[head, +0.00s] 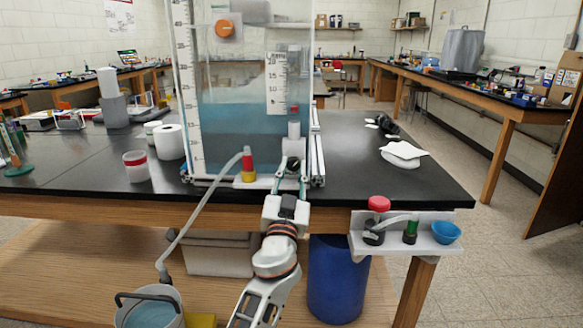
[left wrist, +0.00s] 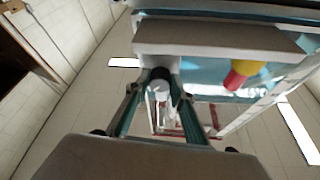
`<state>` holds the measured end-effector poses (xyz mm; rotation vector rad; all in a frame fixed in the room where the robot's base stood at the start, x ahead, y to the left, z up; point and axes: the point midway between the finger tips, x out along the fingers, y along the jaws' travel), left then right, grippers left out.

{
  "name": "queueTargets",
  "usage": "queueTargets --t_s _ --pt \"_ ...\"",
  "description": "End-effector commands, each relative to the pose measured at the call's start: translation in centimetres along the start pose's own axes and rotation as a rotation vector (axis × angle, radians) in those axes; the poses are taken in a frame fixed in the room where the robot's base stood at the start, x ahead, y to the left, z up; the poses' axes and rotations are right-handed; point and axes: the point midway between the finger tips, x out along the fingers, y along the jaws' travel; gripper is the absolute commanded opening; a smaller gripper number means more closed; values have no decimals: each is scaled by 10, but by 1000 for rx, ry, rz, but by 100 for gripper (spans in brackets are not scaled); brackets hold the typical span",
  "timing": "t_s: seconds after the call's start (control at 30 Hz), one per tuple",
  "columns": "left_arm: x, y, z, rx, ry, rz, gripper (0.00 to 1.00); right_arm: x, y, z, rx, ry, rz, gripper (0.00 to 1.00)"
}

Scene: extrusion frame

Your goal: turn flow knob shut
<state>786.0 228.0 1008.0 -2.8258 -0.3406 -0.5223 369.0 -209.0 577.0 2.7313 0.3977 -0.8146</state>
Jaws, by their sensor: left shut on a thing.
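The flow knob (head: 293,163) is a small dark knob at the foot of a white fitting, low on the front of the clear water tank (head: 237,110). My left gripper (head: 290,176) reaches up to it from below and is shut on it. In the left wrist view, the dark knob (left wrist: 159,76) shows between the two teal and black fingers of my left gripper (left wrist: 157,98). The exact finger contact is too small to make out. A scale card (head: 276,83) stands above the fitting. My right gripper is not in view.
A hose (head: 205,210) runs from the red and yellow fitting (head: 247,165), left of the gripper, down to a bucket (head: 150,308). A side shelf (head: 366,240) holds a red-capped item and a blue bowl (head: 446,232). The black bench top right of the tank is mostly clear.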

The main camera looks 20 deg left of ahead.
Motion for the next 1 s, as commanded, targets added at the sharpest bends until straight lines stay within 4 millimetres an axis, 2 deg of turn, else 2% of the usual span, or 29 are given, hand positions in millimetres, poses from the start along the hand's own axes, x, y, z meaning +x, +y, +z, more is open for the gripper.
queueTargets --t_s 0.03,0.1,0.17,0.2,0.4,0.7,1.0 --pt "3 -4 -8 38 7 14 1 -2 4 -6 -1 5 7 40" --pt "4 -4 -10 99 7 39 1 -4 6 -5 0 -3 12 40" --pt "4 -5 -11 153 8 60 1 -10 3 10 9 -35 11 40" --pt "4 -5 -11 187 8 75 1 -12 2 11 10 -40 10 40" --pt "5 -7 -12 363 6 147 1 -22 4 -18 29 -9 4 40" --pt "5 -8 -10 612 1 252 1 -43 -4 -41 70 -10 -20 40" --pt "3 -8 -6 786 -1 324 1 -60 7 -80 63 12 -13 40"
